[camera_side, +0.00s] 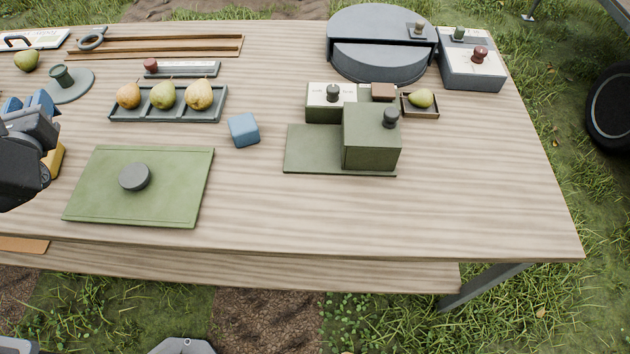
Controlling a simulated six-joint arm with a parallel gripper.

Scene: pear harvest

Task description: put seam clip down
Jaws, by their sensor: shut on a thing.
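My gripper (28,120) is at the left edge of the side view, partly cut off by the frame, over the table left of the green mat. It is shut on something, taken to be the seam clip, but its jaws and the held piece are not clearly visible. Blue parts (41,102) show at its far end; I cannot tell whether they are fingers or the held clip. A yellow piece (54,160) shows beside the wrist, mostly hidden behind it; whether it touches the gripper is unclear.
A green mat (95,205) bears a dark round knob (135,177). Behind it are a grey tray (168,116) with three pears, a blue cube (244,130) and a round grey plate (70,88). Green boxes (371,140) stand mid-table. The front right of the table (470,200) is clear.

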